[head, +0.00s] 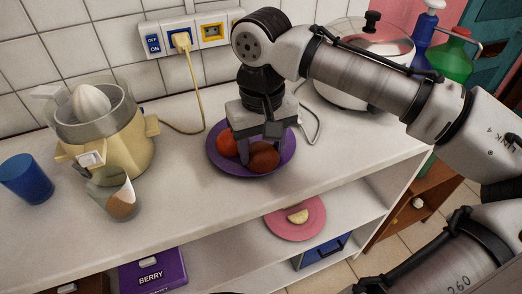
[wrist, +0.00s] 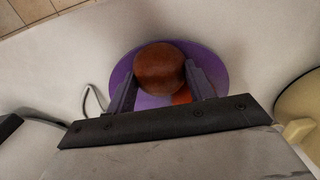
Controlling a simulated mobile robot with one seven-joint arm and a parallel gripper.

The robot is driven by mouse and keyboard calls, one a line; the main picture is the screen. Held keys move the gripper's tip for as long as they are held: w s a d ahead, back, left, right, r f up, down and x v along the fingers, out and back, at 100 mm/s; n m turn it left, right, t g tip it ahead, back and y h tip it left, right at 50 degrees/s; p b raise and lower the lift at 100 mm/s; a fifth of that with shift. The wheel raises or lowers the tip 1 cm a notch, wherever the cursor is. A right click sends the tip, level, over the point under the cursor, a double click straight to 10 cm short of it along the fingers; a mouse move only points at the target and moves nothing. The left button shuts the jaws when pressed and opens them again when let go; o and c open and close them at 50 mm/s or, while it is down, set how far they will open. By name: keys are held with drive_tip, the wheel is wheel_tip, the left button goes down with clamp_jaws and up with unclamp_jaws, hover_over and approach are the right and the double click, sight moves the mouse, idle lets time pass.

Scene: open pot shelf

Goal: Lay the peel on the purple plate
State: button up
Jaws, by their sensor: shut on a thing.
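The purple plate (head: 213,152) lies on the white counter and also shows in the wrist view (wrist: 215,61). A brown-red rounded thing (head: 264,160) is at the plate's front right, and an orange-red round thing (head: 226,146) is at its left. My gripper (head: 258,147) points down over the plate, shut on the brown-red thing, which shows between the fingers in the wrist view (wrist: 158,68). I cannot tell whether it touches the plate. No piece is clearly a peel; a pale yellowish piece (head: 297,216) lies on the pink plate (head: 285,229) on the lower shelf.
A cream juicer (head: 125,150), a blue cup (head: 27,180) and a glass with brown contents (head: 118,203) stand to the left. A lidded pot (head: 345,75) is behind my arm. The front counter is clear.

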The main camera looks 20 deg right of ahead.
sight(262, 147)
idle(0.3)
drive_tip(key=o, duration=0.9)
drive_tip(key=shift+f, duration=0.1)
wheel_tip(262, 147, up, 12)
drive_tip(key=shift+r+p, duration=0.15)
drive_tip(key=shift+p, duration=0.35)
